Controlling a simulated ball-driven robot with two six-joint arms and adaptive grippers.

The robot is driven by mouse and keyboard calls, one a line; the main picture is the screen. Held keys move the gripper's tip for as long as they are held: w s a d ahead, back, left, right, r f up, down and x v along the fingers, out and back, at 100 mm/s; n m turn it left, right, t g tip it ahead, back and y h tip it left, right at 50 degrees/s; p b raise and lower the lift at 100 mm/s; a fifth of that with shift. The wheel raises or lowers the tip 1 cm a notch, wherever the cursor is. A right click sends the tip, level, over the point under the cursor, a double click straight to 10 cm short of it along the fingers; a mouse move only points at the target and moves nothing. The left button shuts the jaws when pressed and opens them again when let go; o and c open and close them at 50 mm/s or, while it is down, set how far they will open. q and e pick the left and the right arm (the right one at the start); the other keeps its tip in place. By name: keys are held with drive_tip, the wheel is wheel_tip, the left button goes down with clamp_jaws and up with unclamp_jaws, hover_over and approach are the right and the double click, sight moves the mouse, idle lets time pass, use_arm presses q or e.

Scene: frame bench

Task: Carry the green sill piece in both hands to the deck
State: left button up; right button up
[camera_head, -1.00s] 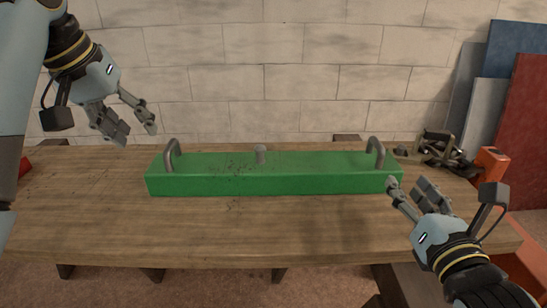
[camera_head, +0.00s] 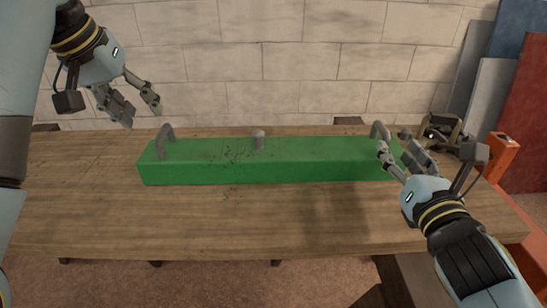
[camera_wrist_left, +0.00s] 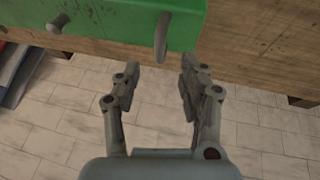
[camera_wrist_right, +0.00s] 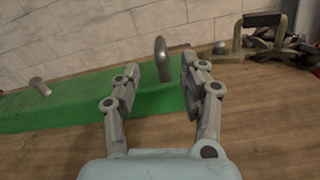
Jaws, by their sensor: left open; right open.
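The green sill piece (camera_head: 270,167) is a long green block lying on the wooden bench, with dark specks on its top. It has a grey handle near each end, the left handle (camera_head: 165,140) and the right handle (camera_head: 379,131), and a short grey peg (camera_head: 258,138) between them. My left gripper (camera_head: 141,112) is open and empty, above and left of the left handle, apart from it. My right gripper (camera_head: 396,155) is open at the block's right end, close to the right handle. In the right wrist view that handle (camera_wrist_right: 161,60) appears between the fingertips, ungripped. No deck can be identified.
The wooden bench (camera_head: 270,225) has clear room in front of the block and to its left. A dark metal clamp-like tool (camera_head: 440,130) and an orange object (camera_head: 501,150) are at the right end. Coloured panels (camera_head: 528,120) lean behind, and a block wall closes the back.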

sight(161, 131)
use_arm(q)
drive_tip(key=x, duration=0.8)
drive_tip(key=shift+f, duration=0.1)
use_arm(e)
drive_tip(key=w, duration=0.8)
drive_tip(key=shift+w, duration=0.15)
use_arm(q)
drive_tip(key=shift+c, duration=0.2)
use_arm(e)
drive_tip(key=shift+c, duration=0.2)
use_arm(q)
clamp_jaws()
use_arm(e)
clamp_jaws()
use_arm(q)
drive_tip(key=shift+w, duration=0.1)
use_arm(e)
drive_tip(key=shift+r, duration=0.1)
